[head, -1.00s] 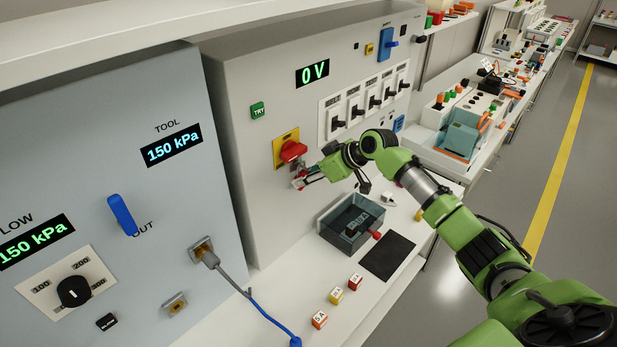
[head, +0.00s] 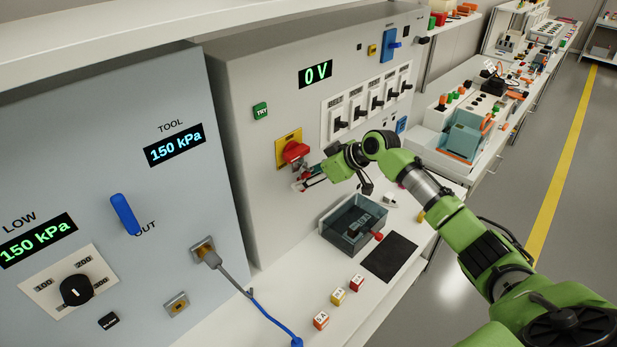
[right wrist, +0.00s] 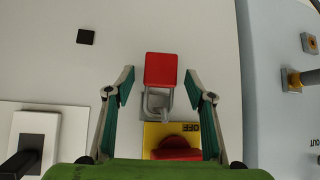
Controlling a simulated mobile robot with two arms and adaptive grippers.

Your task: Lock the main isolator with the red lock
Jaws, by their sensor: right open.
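The main isolator is a red rotary handle (head: 295,153) on a yellow plate (head: 282,142) on the grey cabinet. In the right wrist view the plate (right wrist: 153,131) reads OFF, upside down. The red lock (right wrist: 160,69) has a grey shackle (right wrist: 157,100) at the plate's edge, beside a grey tab. Whether the shackle passes through the tab is unclear. My right gripper (right wrist: 158,76) is open, with one finger on each side of the lock and visible gaps to it. In the head view my right gripper (head: 303,181) is just below the handle. My left gripper is not in view.
The cabinet display (head: 315,74) reads 0 V. A row of breaker switches (head: 368,103) sits right of the isolator. Below are an open dark box (head: 354,224), a black mat (head: 389,257) and several labelled cubes (head: 339,297) on the white bench.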

